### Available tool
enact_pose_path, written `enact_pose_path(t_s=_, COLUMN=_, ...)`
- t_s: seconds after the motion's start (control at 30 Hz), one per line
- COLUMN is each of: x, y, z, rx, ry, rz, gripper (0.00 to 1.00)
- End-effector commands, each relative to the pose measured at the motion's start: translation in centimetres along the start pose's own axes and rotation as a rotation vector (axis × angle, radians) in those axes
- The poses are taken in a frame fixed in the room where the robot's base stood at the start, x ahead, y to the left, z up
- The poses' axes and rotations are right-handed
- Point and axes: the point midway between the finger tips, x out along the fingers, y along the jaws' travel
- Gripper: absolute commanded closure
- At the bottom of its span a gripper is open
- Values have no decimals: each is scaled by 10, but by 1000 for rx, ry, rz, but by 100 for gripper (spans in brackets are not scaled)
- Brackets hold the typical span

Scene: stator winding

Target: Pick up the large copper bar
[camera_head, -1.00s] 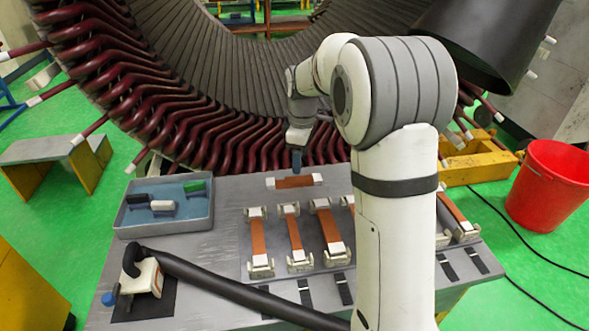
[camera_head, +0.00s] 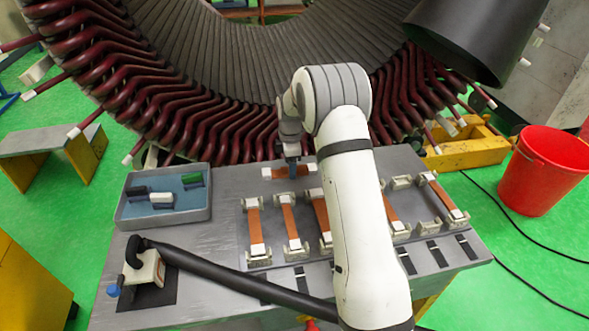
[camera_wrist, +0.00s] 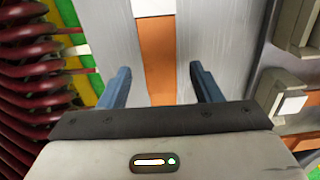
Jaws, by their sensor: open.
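A copper bar (camera_head: 277,173) with white ends lies crosswise on the grey table, behind the rack of bars. My gripper (camera_head: 292,171) is over its middle, pointing down. In the wrist view the copper bar (camera_wrist: 156,55) runs between the two blue fingers of my gripper (camera_wrist: 161,82), with a gap on each side. The gripper is open and holds nothing. One white end shows at the top of the wrist view; the other end is hidden by the gripper body.
Several copper bars (camera_head: 288,222) sit in white holders on the rack in front, partly behind my arm. A grey tray (camera_head: 163,219) with small blocks stands at the left. The stator (camera_head: 215,130) rises close behind the table. A red bucket (camera_head: 545,175) stands at the right.

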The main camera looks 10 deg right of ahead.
Motion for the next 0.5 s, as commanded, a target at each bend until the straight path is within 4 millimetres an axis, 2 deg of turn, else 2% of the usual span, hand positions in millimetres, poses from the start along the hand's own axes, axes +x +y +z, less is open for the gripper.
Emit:
enact_pose_path(t_s=0.1, x=8, y=0, z=0, rx=0, ry=0, rz=-1, gripper=42)
enact_pose_path(t_s=0.33, x=9, y=0, z=0, rx=1, ry=0, rz=0, gripper=43)
enact_pose_path(t_s=0.5, x=9, y=0, z=0, rx=1, ry=0, rz=0, gripper=57)
